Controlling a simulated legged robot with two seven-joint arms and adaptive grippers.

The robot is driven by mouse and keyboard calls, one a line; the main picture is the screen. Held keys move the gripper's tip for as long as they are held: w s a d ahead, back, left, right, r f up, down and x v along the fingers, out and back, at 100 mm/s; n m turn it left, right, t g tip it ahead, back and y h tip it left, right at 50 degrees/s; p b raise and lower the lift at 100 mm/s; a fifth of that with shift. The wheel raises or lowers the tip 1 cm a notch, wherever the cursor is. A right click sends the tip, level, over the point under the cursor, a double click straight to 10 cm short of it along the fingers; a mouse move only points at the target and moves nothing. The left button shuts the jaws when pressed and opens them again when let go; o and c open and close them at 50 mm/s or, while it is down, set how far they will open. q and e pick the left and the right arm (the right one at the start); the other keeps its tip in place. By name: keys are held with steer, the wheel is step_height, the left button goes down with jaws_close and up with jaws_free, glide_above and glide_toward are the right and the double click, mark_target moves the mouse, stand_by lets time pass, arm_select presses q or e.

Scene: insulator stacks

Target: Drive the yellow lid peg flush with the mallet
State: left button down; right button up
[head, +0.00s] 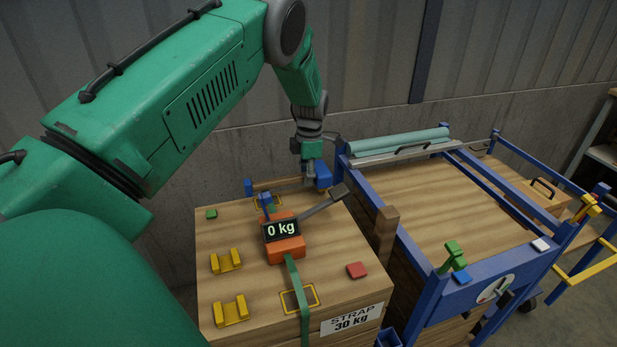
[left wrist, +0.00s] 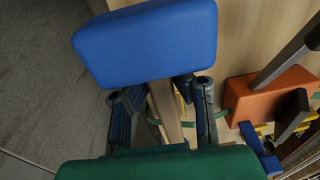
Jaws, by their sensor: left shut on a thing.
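My left gripper (head: 311,163) is at the far edge of the wooden crate lid (head: 325,245), beside the wall. In the left wrist view its fingers (left wrist: 165,112) are shut on the handle of the mallet (left wrist: 148,42), whose blue block head lies just beyond them. The blue head also shows in the head view, partly hidden by the gripper. I cannot pick out a yellow lid peg for certain; it may be hidden behind the gripper or the strap tensioner. A green peg (head: 211,213) and a red peg (head: 357,270) show on the lid. My right gripper is out of view.
An orange strap tensioner (head: 285,250) reading 0 kg, with a raised grey lever, stands mid-lid on a green strap (head: 297,280). Two yellow cradles (head: 226,262) (head: 231,311) sit at the lid's left. A blue-framed cart (head: 400,240) stands close on the right.

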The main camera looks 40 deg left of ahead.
mark_target(308, 196)
arm_select(q)
steer(key=shift+d+f+b, duration=0.1)
steer(key=shift+f+b, duration=0.2)
steer(key=shift+f, duration=0.2)
steer(key=shift+d+f+b, duration=0.4)
steer(key=shift+f+b, duration=0.15)
steer(key=shift+f, duration=0.3)
steer(key=shift+s+f, duration=0.1)
steer(key=shift+f, duration=0.35)
steer(key=shift+a, duration=0.15)
steer(key=shift+r, duration=0.1)
steer(key=shift+a+r+p, duration=0.15)
steer(key=shift+r+p, duration=0.5)
steer(key=shift+r, duration=0.2)
